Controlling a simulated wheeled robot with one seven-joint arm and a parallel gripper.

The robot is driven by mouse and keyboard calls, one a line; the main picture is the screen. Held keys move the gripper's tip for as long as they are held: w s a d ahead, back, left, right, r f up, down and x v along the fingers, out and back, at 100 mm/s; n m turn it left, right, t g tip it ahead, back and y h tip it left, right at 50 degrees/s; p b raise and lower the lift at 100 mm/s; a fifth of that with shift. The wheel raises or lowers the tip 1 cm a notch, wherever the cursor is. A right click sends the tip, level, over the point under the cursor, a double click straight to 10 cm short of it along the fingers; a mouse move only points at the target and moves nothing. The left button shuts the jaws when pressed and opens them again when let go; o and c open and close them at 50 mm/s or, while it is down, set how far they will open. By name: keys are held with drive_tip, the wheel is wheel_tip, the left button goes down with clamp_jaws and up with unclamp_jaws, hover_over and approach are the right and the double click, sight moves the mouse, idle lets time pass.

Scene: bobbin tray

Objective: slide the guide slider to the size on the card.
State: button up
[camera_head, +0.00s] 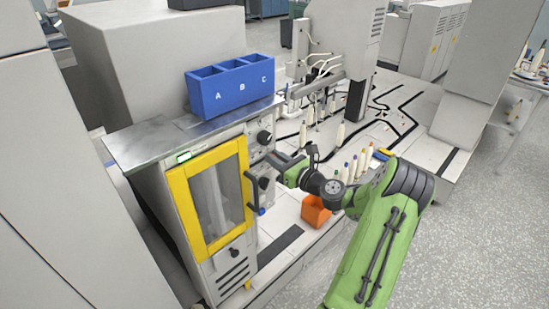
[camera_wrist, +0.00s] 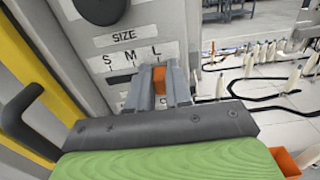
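The guide slider (camera_wrist: 159,80) is a small orange block on the machine's front panel, below the letter L of the S M L scale (camera_wrist: 132,56). The word SIZE stands above the scale, and a dark slot shows left of the slider. My gripper (camera_wrist: 161,88) has one finger on each side of the orange block, with no clear gap showing, so it appears shut on it. In the head view my gripper (camera_head: 282,160) is at the panel, right of the yellow-framed door, and the slider is hidden there. I cannot make out a size card in either view.
A black door handle (camera_head: 252,192) sticks out left of my gripper, and black knobs (camera_head: 264,137) sit on the panel. A blue bin (camera_head: 238,107) marked A, B, C stands on top. An orange box (camera_head: 315,211) and several bobbins (camera_head: 352,168) stand to the right.

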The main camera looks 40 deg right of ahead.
drive_tip(key=o, duration=0.5)
drive_tip(key=shift+d, duration=0.35)
drive_tip(key=shift+c, duration=0.2)
drive_tip(key=shift+a, duration=0.1)
drive_tip(key=s+p, duration=0.2)
drive_tip(key=s, duration=1.3)
drive_tip(key=shift+s, duration=0.4)
